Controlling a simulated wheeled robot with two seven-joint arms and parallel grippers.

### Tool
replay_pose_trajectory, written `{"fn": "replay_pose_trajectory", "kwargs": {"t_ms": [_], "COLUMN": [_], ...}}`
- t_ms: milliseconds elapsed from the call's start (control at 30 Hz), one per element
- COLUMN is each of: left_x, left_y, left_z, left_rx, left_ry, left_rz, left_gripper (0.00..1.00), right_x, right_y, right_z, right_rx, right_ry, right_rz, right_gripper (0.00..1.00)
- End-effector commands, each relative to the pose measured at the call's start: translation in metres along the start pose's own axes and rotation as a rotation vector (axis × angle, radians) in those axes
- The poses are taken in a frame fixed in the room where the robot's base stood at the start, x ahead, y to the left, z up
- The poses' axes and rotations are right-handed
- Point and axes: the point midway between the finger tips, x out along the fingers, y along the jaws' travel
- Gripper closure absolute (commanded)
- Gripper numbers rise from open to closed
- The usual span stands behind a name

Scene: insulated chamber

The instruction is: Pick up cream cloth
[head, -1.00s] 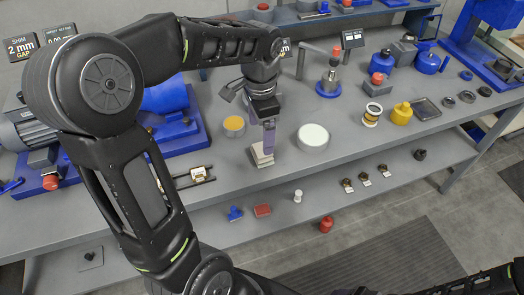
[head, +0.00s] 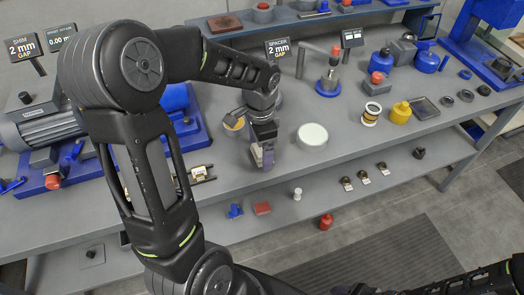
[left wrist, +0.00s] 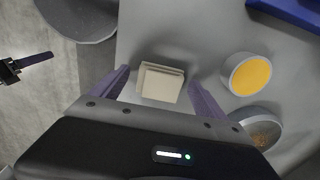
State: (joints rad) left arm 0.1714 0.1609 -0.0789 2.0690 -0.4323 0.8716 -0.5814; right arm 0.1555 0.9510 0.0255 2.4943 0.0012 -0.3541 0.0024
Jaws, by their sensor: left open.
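The cream cloth (left wrist: 160,83) is a small folded, layered block on the grey bench top. In the left wrist view it sits between the two purple fingers of my left gripper (left wrist: 157,90), with a gap at each side. My left gripper is open and empty. In the head view my left gripper (head: 263,157) points down at the bench and hides most or all of the cloth. A black part with a purple strip, likely my right gripper (left wrist: 30,63), shows small at the left wrist view's left edge; its jaw is unclear.
A yellow-topped tin (left wrist: 248,74) stands close to the cloth. A white round tin (head: 312,136) stands right of my left gripper. The blue motor stand (head: 45,172) is on the left.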

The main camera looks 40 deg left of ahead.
Motion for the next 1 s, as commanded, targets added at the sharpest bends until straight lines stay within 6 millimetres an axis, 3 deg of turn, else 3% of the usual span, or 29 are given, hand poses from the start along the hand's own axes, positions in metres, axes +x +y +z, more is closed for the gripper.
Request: {"fn": "replay_pose_trajectory", "kwargs": {"t_ms": [633,1000], "left_x": [0.0031,0.003], "left_y": [-0.0001,-0.0001], "left_z": [-0.0002,-0.0002], "left_rx": [0.0,0.0], "left_ry": [0.001,0.001], "left_rz": [-0.001,-0.001], "left_gripper": [0.15,0.46], "right_x": [0.0,-0.0001], "right_y": [0.0001,0.0001], "right_z": [0.0002,0.0002], "right_rx": [0.0,0.0], "right_ry": [0.0,0.0], "right_rz": [0.0,0.0], "right_gripper": [0.34,0.34]}}
